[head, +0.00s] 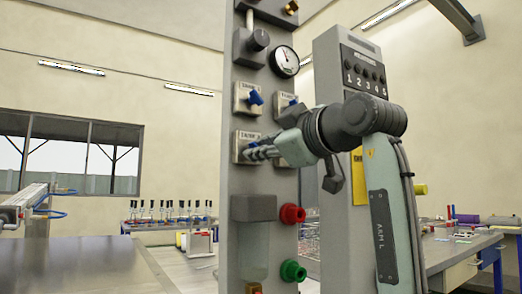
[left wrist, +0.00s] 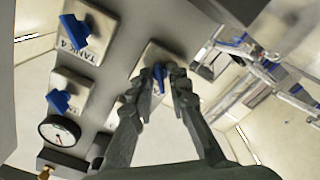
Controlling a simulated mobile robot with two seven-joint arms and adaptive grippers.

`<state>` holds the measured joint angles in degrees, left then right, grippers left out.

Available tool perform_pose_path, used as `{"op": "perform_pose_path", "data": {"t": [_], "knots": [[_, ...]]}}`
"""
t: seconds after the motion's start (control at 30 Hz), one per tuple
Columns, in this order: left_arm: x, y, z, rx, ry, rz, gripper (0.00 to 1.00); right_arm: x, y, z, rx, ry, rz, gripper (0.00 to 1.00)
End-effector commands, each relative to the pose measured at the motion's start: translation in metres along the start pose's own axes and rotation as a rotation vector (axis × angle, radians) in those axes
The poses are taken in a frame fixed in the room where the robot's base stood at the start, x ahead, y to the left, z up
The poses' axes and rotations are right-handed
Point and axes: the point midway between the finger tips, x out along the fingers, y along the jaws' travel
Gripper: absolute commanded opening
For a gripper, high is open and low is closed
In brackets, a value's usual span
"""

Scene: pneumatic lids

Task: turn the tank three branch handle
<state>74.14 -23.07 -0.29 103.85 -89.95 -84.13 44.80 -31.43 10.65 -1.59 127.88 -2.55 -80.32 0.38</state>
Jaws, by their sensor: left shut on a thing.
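The tank three plate (head: 240,142) is on the front of the grey panel, lower left of the valve plates. Its label is partly readable in the head view. My left gripper (head: 262,153) reaches this plate from the right, with its fingers at the plate's face. In the left wrist view, the left gripper (left wrist: 161,80) has its fingertips on both sides of the small blue branch handle (left wrist: 159,72) and is shut on it. The fingers hide much of the handle. My right gripper is not in view.
Another blue handle (head: 256,97) is just above, and a third plate (head: 284,101) is upper right. The tank 4 plate (left wrist: 97,30) shows in the wrist view. A gauge (head: 285,61), red knob (head: 292,214) and green knob (head: 293,271) protrude nearby.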

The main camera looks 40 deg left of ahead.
Motion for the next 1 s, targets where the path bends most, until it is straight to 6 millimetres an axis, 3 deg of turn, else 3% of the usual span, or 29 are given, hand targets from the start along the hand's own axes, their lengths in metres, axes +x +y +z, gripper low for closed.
{"op": "perform_pose_path", "data": {"t": [0.57, 0.6, 0.67, 1.0], "knots": [[-0.0002, 0.0001, -0.0004, -0.034, 0.0, 0.0, 0.0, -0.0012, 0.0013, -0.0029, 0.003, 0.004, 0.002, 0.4], [-0.0002, 0.0001, -0.0004, -0.034, 0.0, 0.0, 0.19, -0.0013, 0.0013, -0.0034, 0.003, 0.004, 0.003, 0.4], [-0.0002, 0.0001, -0.0003, -0.034, 0.0, 0.0, 0.26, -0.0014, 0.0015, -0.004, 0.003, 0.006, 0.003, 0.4], [-0.0031, 0.0003, -0.0001, -0.032, 0.0, 0.001, 0.26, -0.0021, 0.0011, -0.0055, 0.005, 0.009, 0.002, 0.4]]}}
